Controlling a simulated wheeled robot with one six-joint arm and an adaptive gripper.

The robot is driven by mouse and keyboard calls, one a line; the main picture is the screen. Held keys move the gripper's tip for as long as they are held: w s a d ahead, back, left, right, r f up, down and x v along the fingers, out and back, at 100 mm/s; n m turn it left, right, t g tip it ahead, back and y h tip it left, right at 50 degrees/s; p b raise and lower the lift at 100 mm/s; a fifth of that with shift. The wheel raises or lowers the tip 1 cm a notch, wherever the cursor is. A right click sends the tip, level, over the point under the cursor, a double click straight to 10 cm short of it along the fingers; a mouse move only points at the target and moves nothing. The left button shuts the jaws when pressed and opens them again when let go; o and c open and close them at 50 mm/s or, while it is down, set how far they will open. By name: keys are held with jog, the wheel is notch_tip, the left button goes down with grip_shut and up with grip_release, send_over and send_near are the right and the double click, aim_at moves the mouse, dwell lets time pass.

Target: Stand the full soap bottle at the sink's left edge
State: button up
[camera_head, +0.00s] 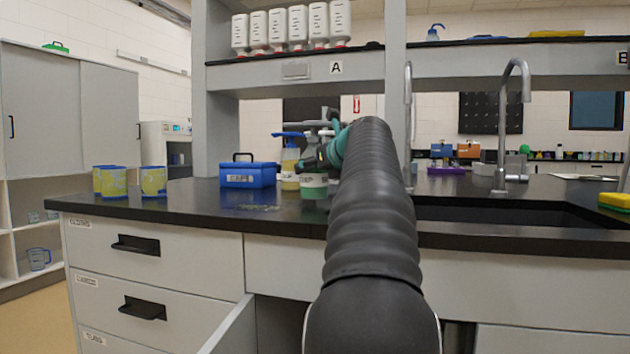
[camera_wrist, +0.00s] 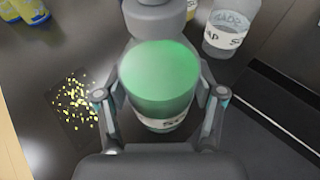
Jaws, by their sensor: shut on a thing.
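My gripper (camera_wrist: 161,98) is shut on a green soap container (camera_wrist: 160,80). Its label is partly readable, and one finger is on each side. The container also shows in the head view (camera_head: 314,191), low over the counter left of the sink; I cannot tell whether it touches the counter. My arm and gripper hide part of it. A clear container with a soap label (camera_wrist: 229,32) stands to its far right in the wrist view. A bottle with a blue pump and yellow liquid (camera_head: 290,158) stands behind it to the left. The sink (camera_head: 490,215) is right of my arm.
A blue caps box (camera_head: 247,176) and several yellow-filled beakers (camera_head: 153,181) stand on the left counter. Yellow crumbs (camera_wrist: 75,100) lie left of my gripper. A tall faucet (camera_head: 517,120) rises behind the sink. A shelf (camera_head: 295,75) spans above.

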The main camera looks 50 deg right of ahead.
jog(key=shift+f, duration=0.6)
jog(key=o, duration=1.8)
jog(key=shift+f, duration=0.15)
jog(key=shift+c, duration=0.2)
jog(key=shift+s, duration=0.15)
jog(key=v, duration=1.2)
jog(key=shift+p, duration=0.35)
